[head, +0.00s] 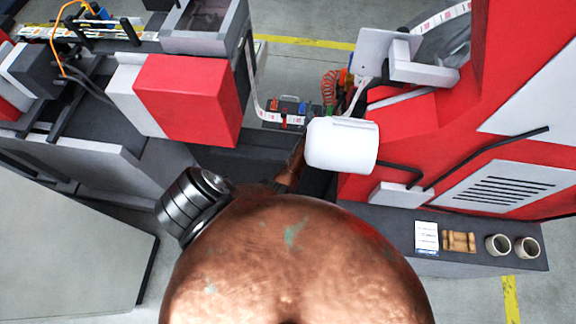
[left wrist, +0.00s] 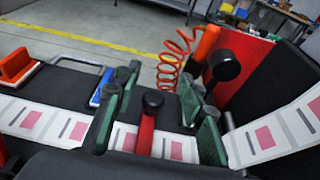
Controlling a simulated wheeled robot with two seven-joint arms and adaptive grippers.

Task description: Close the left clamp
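The left clamp appears to be the red lever with a black ball knob (left wrist: 148,124) in the left wrist view, standing over the label strip. In the head view the clamp area is a small dark table (head: 270,120) with red and blue parts. The white cylinder and copper arm partly hide this area. The right gripper is in neither view.
The label strip (left wrist: 267,136) crosses the table and rises at right. A blue bar (left wrist: 103,88) and an orange-red block (left wrist: 15,66) lie left of the gripper. A coiled red hose (left wrist: 172,68) hangs behind. Red machine housings (head: 190,95) flank the table.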

